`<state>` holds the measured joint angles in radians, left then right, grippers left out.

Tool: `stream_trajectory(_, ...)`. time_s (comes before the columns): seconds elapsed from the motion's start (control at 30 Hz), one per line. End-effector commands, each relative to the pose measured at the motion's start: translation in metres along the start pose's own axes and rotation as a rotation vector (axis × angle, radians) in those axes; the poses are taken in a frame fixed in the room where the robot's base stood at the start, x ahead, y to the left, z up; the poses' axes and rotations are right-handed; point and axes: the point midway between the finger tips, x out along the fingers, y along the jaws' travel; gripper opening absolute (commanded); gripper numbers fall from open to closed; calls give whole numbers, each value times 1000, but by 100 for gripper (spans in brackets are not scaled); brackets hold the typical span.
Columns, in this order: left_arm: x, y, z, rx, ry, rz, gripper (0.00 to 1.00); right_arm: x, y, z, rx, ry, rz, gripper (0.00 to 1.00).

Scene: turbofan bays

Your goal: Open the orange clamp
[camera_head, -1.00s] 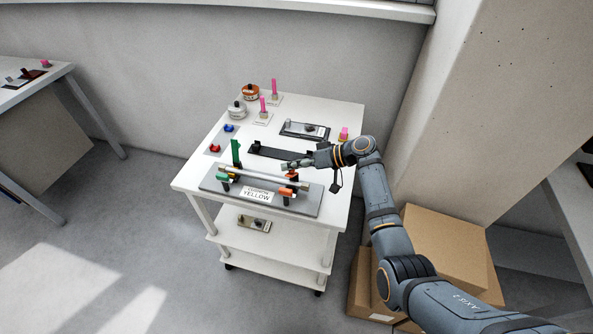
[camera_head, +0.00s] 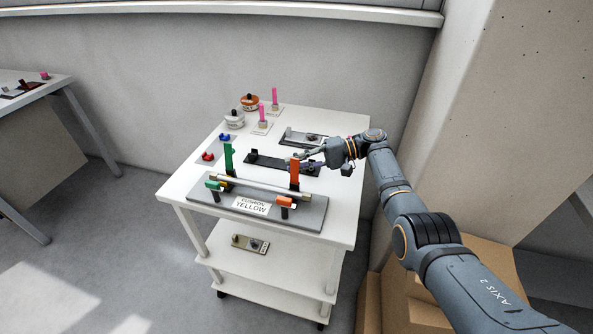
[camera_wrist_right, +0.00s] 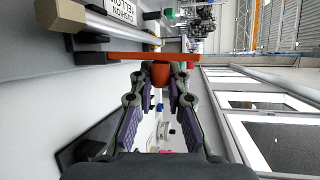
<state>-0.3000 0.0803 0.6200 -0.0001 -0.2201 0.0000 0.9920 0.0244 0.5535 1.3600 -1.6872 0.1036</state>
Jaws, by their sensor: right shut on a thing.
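The orange clamp (camera_head: 285,201) sits at the right end of the grey base plate (camera_head: 315,212) on the white cart. Its long orange lever (camera_head: 294,174) stands upright. My right gripper (camera_head: 298,160) is at the lever's top end. A silver bar (camera_head: 262,186) lies across the plate by the clamp. My left gripper is not in view.
A green clamp (camera_head: 214,186) with its upright green lever (camera_head: 229,160) is at the plate's left end. A white label (camera_head: 251,206) is between the clamps. A black tray (camera_head: 262,162) lies behind. Cardboard boxes (camera_head: 450,298) stand right of the cart.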

Motion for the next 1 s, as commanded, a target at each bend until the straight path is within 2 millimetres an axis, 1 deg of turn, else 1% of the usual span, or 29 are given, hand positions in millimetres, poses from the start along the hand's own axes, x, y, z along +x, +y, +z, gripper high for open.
stream_trajectory(0.03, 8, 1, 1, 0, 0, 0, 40, 0, 5, -1, 25, -5, -11, 0)
stream_trajectory(0.3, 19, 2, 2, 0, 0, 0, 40, 2, 6, 1, 127, -34, -52, 0)
stream_trajectory(0.57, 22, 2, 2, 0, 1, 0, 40, 2, 6, 1, 162, -44, -67, 0)
stream_trajectory(0.93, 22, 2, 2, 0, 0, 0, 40, 2, 6, 1, 164, -44, -67, 0)
stream_trajectory(0.97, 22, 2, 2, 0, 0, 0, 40, 2, 6, 1, 164, -44, -67, 19)
stream_trajectory(1.0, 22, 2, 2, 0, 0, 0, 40, 2, 6, 1, 163, -44, -67, 24)
